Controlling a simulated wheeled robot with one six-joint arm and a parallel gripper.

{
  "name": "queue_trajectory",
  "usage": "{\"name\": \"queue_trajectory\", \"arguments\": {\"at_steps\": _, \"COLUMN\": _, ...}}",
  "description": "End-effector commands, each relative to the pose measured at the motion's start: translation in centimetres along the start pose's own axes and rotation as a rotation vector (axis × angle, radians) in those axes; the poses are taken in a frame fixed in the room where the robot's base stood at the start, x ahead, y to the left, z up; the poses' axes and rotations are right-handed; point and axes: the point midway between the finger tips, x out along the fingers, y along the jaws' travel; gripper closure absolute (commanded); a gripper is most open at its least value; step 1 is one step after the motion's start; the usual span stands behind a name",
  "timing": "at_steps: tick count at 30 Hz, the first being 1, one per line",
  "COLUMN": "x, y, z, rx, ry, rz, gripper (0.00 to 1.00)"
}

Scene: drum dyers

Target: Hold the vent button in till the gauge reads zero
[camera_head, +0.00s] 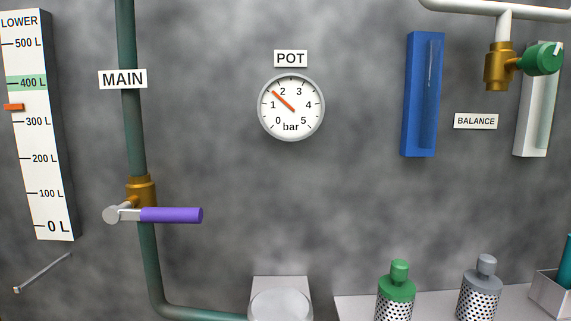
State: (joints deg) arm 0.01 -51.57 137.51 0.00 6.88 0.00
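The gauge (312,126) is a round white dial in a grey rim on the wall, under a sign (290,58) reading POT. Its scale runs from 0 to 5 bar. The orange needle points up and left, between 1 and 2, at about 1.5. I cannot make out a vent button in this view. My gripper is not in view. A pale, round-topped thing (281,305) is cut off by the bottom edge below the gauge; I cannot tell what it is.
The MAIN pipe (128,140) has a purple lever (171,215) lying horizontal. A level scale (38,140) stands left. A blue holder (420,95) and green-knobbed valve (540,59) are upper right. A shelf (350,308) bears green (397,288) and grey (484,268) perforated canisters.

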Motion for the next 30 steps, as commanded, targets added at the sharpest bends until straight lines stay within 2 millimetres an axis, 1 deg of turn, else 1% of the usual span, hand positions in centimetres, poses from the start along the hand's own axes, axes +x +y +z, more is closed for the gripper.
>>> {"name": "queue_trajectory", "arguments": {"at_steps": 10, "x": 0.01, "y": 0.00, "z": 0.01, "rx": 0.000, "ry": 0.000, "rz": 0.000, "gripper": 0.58}}
{"name": "queue_trajectory", "arguments": {"at_steps": 14, "x": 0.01, "y": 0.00, "z": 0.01, "rx": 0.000, "ry": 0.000, "rz": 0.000, "gripper": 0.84}}
{"name": "queue_trajectory", "arguments": {"at_steps": 15, "x": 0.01, "y": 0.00, "z": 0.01, "rx": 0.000, "ry": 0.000, "rz": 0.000, "gripper": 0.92}}
{"name": "queue_trajectory", "arguments": {"at_steps": 16, "x": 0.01, "y": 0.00, "z": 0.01, "rx": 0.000, "ry": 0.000, "rz": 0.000, "gripper": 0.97}}
{"name": "queue_trajectory", "arguments": {"at_steps": 17, "x": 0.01, "y": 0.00, "z": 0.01, "rx": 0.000, "ry": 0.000, "rz": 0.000, "gripper": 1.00}}
{"name": "queue_trajectory", "arguments": {"at_steps": 30, "x": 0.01, "y": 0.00, "z": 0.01, "rx": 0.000, "ry": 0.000, "rz": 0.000, "gripper": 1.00}}
